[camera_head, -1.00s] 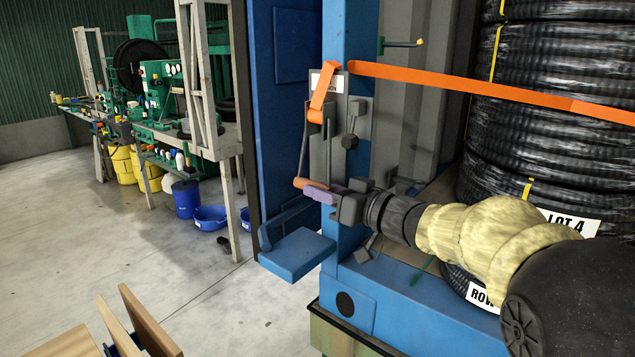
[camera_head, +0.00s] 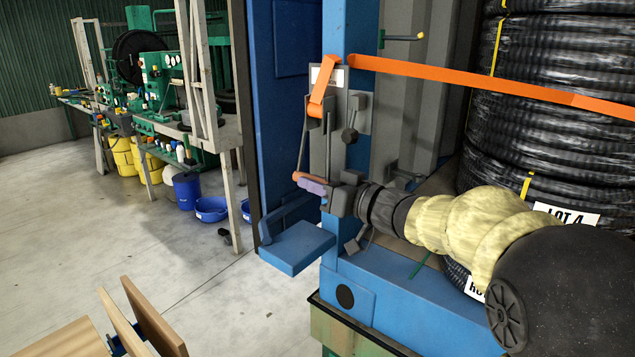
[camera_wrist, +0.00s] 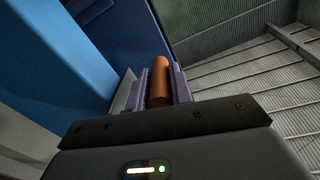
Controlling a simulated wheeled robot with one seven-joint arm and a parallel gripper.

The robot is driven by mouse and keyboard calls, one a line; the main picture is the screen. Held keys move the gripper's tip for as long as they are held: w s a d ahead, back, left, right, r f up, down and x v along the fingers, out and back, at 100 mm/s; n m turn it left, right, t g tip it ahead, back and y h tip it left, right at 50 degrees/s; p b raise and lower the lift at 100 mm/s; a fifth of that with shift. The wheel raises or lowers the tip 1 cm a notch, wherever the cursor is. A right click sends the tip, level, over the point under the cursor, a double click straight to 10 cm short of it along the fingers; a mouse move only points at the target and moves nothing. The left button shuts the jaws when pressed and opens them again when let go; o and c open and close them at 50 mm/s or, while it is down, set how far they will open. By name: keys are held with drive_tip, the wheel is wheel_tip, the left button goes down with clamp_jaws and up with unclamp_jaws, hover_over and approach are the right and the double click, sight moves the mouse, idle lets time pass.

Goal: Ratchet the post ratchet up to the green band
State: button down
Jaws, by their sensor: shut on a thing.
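The post ratchet (camera_head: 332,108) is mounted on the blue post (camera_head: 346,215), with an orange strap (camera_head: 490,80) running from it to the right across the black hose coils (camera_head: 545,120). A thin lever hangs down from the ratchet and ends in an orange-brown handle (camera_head: 308,176). My gripper (camera_head: 312,184) is shut on this handle, low on the post. In the wrist view the handle (camera_wrist: 160,82) lies between the two purple fingers. I cannot make out a green band or gauge on the ratchet.
A blue step or seat (camera_head: 297,248) juts out left of the post's foot. Wooden boards (camera_head: 140,315) stand at the lower left. A workbench (camera_head: 190,130) with buckets beneath stands at the far left.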

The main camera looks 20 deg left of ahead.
drive_tip(key=s+a+r+m+p, duration=0.3)
drive_tip(key=s+r+m+p, duration=0.1)
drive_tip(key=s+p, duration=0.2)
drive_tip(key=shift+s+p, duration=0.3)
drive_tip(key=shift+s, duration=0.3)
drive_tip(key=c, duration=1.5)
unclamp_jaws()
drive_tip(key=shift+c, duration=0.2)
drive_tip(key=shift+f, duration=0.1)
